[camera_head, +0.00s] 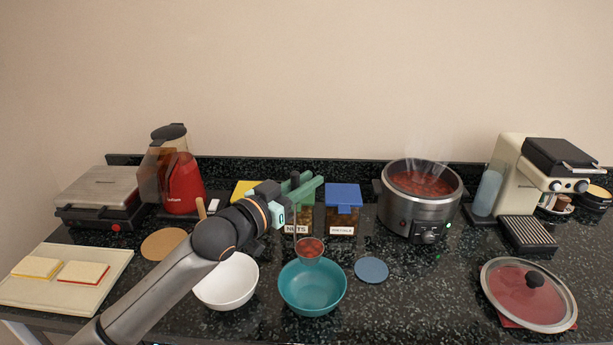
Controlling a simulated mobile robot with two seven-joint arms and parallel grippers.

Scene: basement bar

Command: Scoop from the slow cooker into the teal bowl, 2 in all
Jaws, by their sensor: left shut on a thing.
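The slow cooker (408,214) stands open at the right of the middle, with red chunky food (421,183) inside and steam rising. The teal bowl (313,297) sits near the counter's front; its visible inside looks bare. My left gripper (301,191) is shut on the ladle, partly hidden by the fingers. The ladle's cup (310,249) hangs upright over the back rim of the teal bowl and holds red food. My right gripper is out of view.
A white bowl (228,285) stands left of the teal bowl, a blue coaster (371,270) right of it. Labelled boxes, one blue-lidded (343,205), stand behind. A glass lid (529,296) lies front right; a coffee machine (520,175) stands behind it.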

